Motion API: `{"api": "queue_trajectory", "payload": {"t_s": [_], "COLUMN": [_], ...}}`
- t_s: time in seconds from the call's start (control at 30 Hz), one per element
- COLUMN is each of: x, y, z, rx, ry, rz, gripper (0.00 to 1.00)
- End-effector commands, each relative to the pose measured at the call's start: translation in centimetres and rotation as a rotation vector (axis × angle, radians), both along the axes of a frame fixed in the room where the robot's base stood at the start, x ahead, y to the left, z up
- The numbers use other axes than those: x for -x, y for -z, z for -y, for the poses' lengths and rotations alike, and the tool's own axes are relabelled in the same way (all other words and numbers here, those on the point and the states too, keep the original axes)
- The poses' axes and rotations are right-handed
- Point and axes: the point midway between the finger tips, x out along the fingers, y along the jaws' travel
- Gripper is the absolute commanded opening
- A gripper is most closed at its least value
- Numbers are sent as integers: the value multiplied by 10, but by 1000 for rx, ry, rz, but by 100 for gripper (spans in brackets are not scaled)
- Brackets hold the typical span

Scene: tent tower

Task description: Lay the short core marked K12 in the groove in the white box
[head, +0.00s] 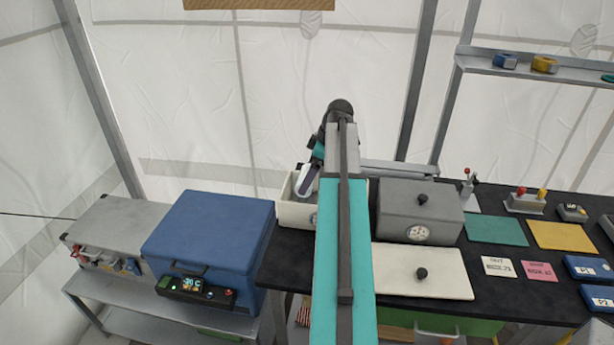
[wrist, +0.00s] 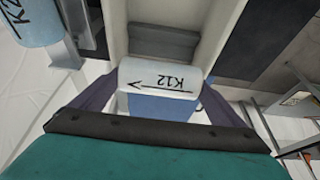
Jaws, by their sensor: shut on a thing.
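The short white core marked K12 (wrist: 158,76) lies across the wrist view, its label upside down beside a black arrow pointing left. My gripper (wrist: 160,88) is shut on it, with a dark finger at each end. Beyond the core is the grey stepped groove (wrist: 165,45) in the white box (wrist: 113,30); I cannot tell whether the core touches it. In the head view my gripper (head: 306,182) points down into the open white box (head: 293,213). The core is not clear there, and my arm covers the box's right part.
A grey box (head: 400,213) with a gauge stands right of the white box. A pale lid (head: 400,270) with a black knob lies in front. A blue cooler (head: 210,240) is at the left. Another marked core (wrist: 35,22) shows at the wrist view's upper left.

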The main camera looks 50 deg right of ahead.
Motion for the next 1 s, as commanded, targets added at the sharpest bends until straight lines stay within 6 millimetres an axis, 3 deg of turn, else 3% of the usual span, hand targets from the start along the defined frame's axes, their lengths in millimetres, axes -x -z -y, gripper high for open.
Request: {"api": "queue_trajectory", "payload": {"t_s": [1.0], "x": [0], "y": [50], "z": [0], "rx": [0], "ry": [1], "rz": [0], "gripper": [63]}}
